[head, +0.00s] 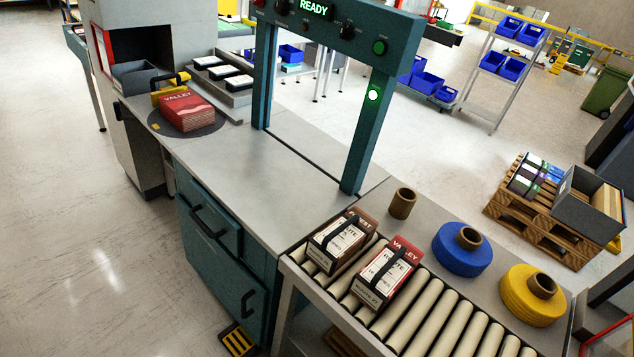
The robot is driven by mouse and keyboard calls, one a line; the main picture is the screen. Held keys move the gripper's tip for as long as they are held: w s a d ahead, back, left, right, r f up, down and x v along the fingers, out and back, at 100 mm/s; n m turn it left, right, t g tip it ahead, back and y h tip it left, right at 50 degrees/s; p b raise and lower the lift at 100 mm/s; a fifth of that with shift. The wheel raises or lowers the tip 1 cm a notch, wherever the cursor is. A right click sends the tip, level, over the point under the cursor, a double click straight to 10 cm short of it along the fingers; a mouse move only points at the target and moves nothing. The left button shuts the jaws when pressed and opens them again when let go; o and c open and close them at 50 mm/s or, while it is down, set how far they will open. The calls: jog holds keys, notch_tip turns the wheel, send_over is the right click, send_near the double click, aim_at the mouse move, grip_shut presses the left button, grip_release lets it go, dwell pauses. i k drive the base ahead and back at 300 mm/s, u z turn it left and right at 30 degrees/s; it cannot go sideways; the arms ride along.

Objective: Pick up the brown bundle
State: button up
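The brown bundle (362,224) lies on the roller conveyor (428,322) at the lower middle of the head view. It has a white label on top and a black strap around it. A red-topped bundle (404,247) marked VALLEY, also with a white label and a dark strap, lies close beside it on the right. Both rest on the rollers at the conveyor's near end, next to the grey bench top. My gripper is not in view, and nothing covers the brown bundle.
A teal arch (377,120) with a READY display stands over the bench. A red VALLEY stack (188,110) sits on a dark round plate. A brown core (402,203), a blue roll (462,254) and a yellow roll (531,298) stand beside the rollers. The middle bench top (235,150) is clear.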

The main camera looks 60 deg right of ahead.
aim_at(333, 246)
jog(key=z, duration=0.45)
jog(key=i, duration=1)
jog(key=z, duration=0.8)
jog(key=k, duration=0.8)
jog(key=z, duration=0.15)
jog(key=i, duration=0.85)
jog(key=u, duration=0.1)
